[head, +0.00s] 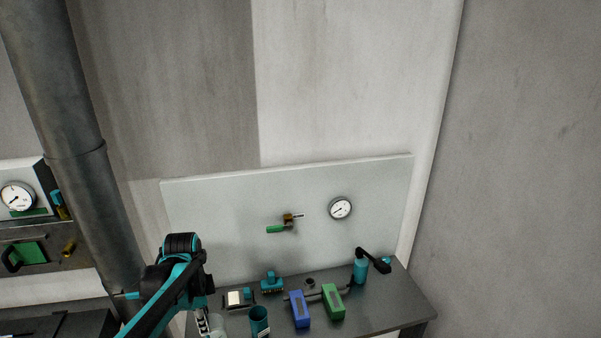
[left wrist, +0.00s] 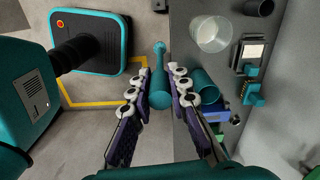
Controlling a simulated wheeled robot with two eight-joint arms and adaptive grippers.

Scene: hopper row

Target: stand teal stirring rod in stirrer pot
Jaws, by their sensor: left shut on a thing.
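The teal stirring rod (left wrist: 160,92) is between the fingers of my left gripper (left wrist: 156,84) in the left wrist view. The gripper is shut on it, and the rod's knobbed end sticks out past the fingertips over the floor. A teal open-topped pot (left wrist: 205,86), which I take as the stirrer pot, stands on the bench just right of the gripper. The rod is apart from it. The pot (head: 259,322) also shows at the bottom of the head view. In the head view the rod cannot be made out. My right gripper is not in view.
A clear beaker (left wrist: 209,34) stands close to the pot. A backboard with a gauge (head: 340,208) rises behind.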

